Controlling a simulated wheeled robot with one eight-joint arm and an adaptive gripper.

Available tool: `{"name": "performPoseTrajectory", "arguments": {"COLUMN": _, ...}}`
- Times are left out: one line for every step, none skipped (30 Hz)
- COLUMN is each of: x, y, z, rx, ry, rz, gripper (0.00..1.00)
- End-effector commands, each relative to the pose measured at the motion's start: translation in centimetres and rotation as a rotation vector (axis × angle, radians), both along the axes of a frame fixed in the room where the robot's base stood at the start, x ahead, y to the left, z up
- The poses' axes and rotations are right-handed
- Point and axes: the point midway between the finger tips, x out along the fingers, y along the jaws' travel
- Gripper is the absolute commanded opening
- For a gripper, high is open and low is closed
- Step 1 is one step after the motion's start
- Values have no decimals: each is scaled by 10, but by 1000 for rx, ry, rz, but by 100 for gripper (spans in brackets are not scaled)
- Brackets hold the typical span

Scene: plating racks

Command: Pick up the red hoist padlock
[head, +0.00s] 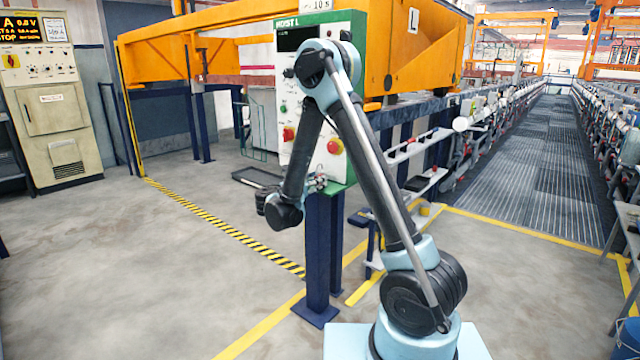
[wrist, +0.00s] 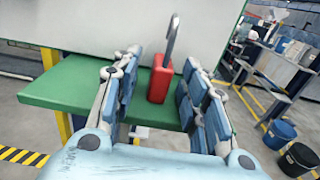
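The red padlock (wrist: 160,79) with a grey metal shackle stands upright on a green shelf (wrist: 60,88) in the wrist view. My gripper (wrist: 162,72) is open, with one blue-padded finger to the left of the padlock and one to the right. Gaps show between the padlock and both fingers. The padlock's lower end is close to the shelf's front edge. In the head view my arm reaches down to the foot of the green-framed hoist control panel (head: 303,110), and I cannot make out the padlock there.
The pale panel face (wrist: 110,22) rises right behind the padlock. A blue post (head: 318,250) holds up the panel. A low rack (head: 405,205) stands to its right. Dark bins (wrist: 280,133) stand at the right in the wrist view. The floor at left is open.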

Motion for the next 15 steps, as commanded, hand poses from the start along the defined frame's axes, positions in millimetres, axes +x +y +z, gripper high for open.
{"name": "performPoseTrajectory", "arguments": {"x": 5, "y": -4, "z": 0, "rx": 0, "ry": 0, "rz": -2, "gripper": 40}}
{"name": "performPoseTrajectory", "arguments": {"x": 7, "y": -6, "z": 0, "rx": 0, "ry": 0, "rz": -1, "gripper": 40}}
{"name": "performPoseTrajectory", "arguments": {"x": 9, "y": -7, "z": 0, "rx": 0, "ry": 0, "rz": -1, "gripper": 40}}
{"name": "performPoseTrajectory", "arguments": {"x": 10, "y": -8, "z": 0, "rx": 0, "ry": 0, "rz": -1, "gripper": 40}}
{"name": "performPoseTrajectory", "arguments": {"x": 11, "y": -9, "z": 0, "rx": 0, "ry": 0, "rz": 0, "gripper": 40}}
{"name": "performPoseTrajectory", "arguments": {"x": 12, "y": -10, "z": 0, "rx": 0, "ry": 0, "rz": 0, "gripper": 40}}
{"name": "performPoseTrajectory", "arguments": {"x": 12, "y": -10, "z": 0, "rx": 0, "ry": 0, "rz": 0, "gripper": 40}}
{"name": "performPoseTrajectory", "arguments": {"x": 12, "y": -10, "z": 0, "rx": 0, "ry": 0, "rz": 0, "gripper": 40}}
{"name": "performPoseTrajectory", "arguments": {"x": 12, "y": -10, "z": 0, "rx": 0, "ry": 0, "rz": 0, "gripper": 40}}
{"name": "performPoseTrajectory", "arguments": {"x": 12, "y": -10, "z": 0, "rx": 0, "ry": 0, "rz": 0, "gripper": 40}}
{"name": "performPoseTrajectory", "arguments": {"x": 12, "y": -10, "z": 0, "rx": 0, "ry": 0, "rz": 0, "gripper": 40}}
{"name": "performPoseTrajectory", "arguments": {"x": 12, "y": -10, "z": 0, "rx": 0, "ry": 0, "rz": 0, "gripper": 40}}
{"name": "performPoseTrajectory", "arguments": {"x": 12, "y": -10, "z": 0, "rx": 0, "ry": 0, "rz": 0, "gripper": 35}}
{"name": "performPoseTrajectory", "arguments": {"x": 12, "y": -10, "z": 0, "rx": 0, "ry": 0, "rz": 0, "gripper": 29}}
{"name": "performPoseTrajectory", "arguments": {"x": 12, "y": -10, "z": 0, "rx": 0, "ry": 0, "rz": 0, "gripper": 20}}
